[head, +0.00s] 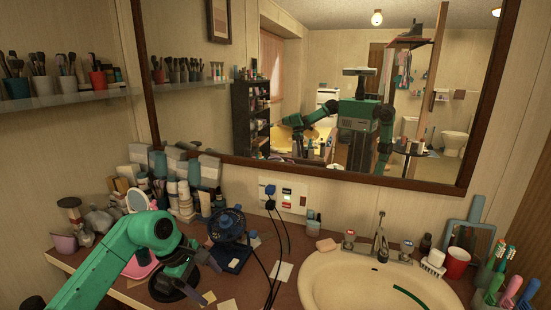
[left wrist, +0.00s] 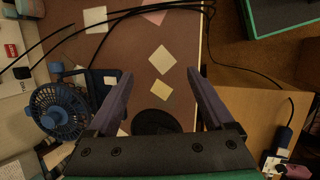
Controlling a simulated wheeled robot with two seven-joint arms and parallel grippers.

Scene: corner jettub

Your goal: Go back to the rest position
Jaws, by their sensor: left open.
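My left arm comes in from the left in the head view, green with a black gripper (head: 206,279). The gripper is low over the brown counter (head: 255,288), near its front left part. In the left wrist view its two fingers (left wrist: 160,75) are spread wide with nothing between them. Below them lie the counter, pale paper squares (left wrist: 162,59) and a black round thing (left wrist: 153,122). My right gripper does not show directly; a large mirror (head: 320,60) shows a small reflection of my body and arms.
A blue fan (head: 228,226) stands close beyond the left gripper; it also shows in the left wrist view (left wrist: 60,112). Black cables (head: 283,245) hang from a wall outlet. Bottles (head: 183,195) crowd the back left. The sink (head: 340,285) is at right, with brushes and a red cup (head: 457,262) beside it.

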